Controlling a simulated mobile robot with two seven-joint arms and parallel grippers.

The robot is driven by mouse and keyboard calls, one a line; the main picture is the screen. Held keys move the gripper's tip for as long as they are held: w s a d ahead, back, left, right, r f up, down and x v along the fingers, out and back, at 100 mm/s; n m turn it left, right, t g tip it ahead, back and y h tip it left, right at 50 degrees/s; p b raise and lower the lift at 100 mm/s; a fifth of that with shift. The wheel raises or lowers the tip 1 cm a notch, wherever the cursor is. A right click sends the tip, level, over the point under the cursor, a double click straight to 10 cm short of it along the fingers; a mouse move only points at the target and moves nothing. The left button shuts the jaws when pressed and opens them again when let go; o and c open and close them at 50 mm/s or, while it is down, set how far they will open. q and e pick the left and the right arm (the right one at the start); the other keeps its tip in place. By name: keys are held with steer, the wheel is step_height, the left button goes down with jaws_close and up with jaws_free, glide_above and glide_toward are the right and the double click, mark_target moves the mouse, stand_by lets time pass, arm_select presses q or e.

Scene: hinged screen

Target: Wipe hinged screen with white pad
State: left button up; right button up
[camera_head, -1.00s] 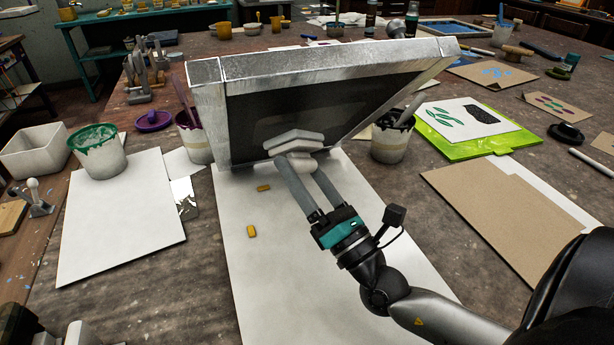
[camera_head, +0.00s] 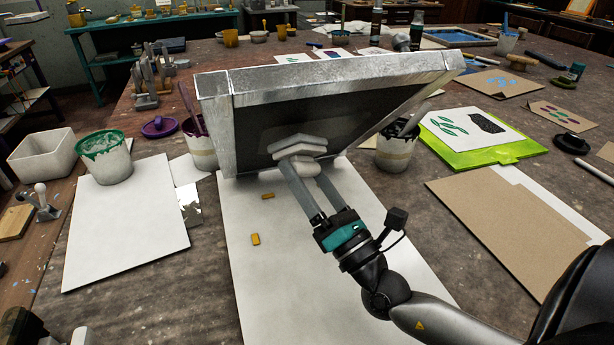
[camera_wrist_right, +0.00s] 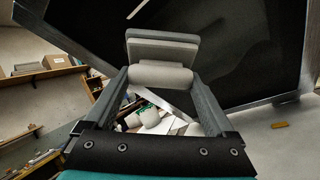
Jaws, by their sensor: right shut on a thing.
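The hinged screen (camera_head: 275,121) stands tilted in a thick silver frame over a white sheet, with its dark underside facing me. It also fills the top of the right wrist view (camera_wrist_right: 240,45). My right gripper (camera_head: 303,173) is shut on the grip of the white pad (camera_head: 300,145) and holds it in front of the dark face. In the right wrist view the pad (camera_wrist_right: 162,50) lies between the fingertips, its flat side toward the screen. I cannot tell whether it touches the screen. My left gripper is not clearly in view.
The white sheet (camera_head: 300,270) below has two small yellow pieces (camera_head: 255,239) on it. Paint pots stand close to the screen on the left (camera_head: 201,145) and right (camera_head: 396,147). A green-rimmed bucket (camera_head: 105,157) is farther left. A lime board (camera_head: 480,155) and brown cardboard (camera_head: 510,225) lie right.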

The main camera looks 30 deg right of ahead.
mark_target(325, 153)
steer(key=shift+w+d+r, duration=0.15)
steer(key=shift+w+r, duration=0.4)
steer(key=shift+r, duration=0.05)
steer(key=shift+d, duration=0.1)
stand_by(0.5)
steer(key=shift+s+d+f, duration=0.1)
steer(key=shift+s+d, duration=0.05)
steer(key=shift+d, duration=0.1)
steer(key=shift+s+d+b, duration=0.2)
steer(key=shift+d+b, duration=0.3)
steer(key=shift+d, duration=0.4)
steer(key=shift+s+d+b, duration=0.25)
steer(key=shift+d+b, duration=0.45)
steer(key=shift+d, duration=0.6)
